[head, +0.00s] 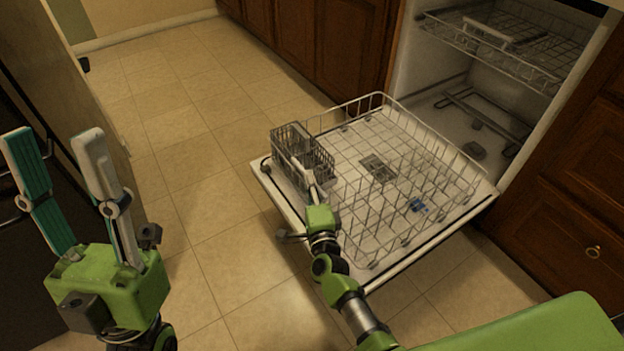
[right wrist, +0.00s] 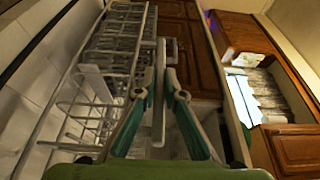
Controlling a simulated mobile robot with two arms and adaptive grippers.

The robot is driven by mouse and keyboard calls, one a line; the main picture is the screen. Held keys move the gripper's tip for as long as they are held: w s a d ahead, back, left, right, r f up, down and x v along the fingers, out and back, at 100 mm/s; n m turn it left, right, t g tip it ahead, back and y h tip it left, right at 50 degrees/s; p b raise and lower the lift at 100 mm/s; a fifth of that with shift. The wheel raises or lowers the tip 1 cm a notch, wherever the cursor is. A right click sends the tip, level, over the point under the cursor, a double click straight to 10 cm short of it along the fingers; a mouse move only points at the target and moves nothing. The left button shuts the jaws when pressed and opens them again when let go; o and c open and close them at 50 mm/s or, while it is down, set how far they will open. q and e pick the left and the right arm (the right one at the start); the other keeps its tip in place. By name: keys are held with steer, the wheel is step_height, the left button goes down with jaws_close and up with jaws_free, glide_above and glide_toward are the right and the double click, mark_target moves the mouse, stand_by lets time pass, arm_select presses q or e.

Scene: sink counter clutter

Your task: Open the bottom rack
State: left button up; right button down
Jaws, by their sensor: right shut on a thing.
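The bottom rack (head: 400,165) is a white wire rack, pulled out over the lowered dishwasher door (head: 262,180). It holds a grey cutlery basket (head: 290,140) at its front left corner. My right gripper (head: 307,172) is at the rack's front edge, beside the basket. In the right wrist view, the fingers of the right gripper (right wrist: 163,75) close on a pale part of the rack's front; the exact contact is hard to see. The rack (right wrist: 110,60) fills the left there. My left gripper (head: 52,138) is open and empty, away from the rack.
The upper rack (head: 490,45) is inside the dishwasher. Wooden cabinets (head: 335,50) flank it, with a drawer front (head: 590,240) at the right. Tiled floor (head: 200,150) is clear left of the door. A dark appliance edge stands at the far left.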

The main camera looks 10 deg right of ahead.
steer(key=shift+s+a+f, duration=0.15)
steer(key=shift+a+f, duration=0.05)
steer(key=c, duration=2.4)
jaws_free()
steer(key=shift+a, duration=0.1)
steer(key=shift+r, duration=0.1)
steer(key=s, duration=1.2)
steer(key=shift+a, duration=0.35)
steer(key=shift+r, duration=0.1)
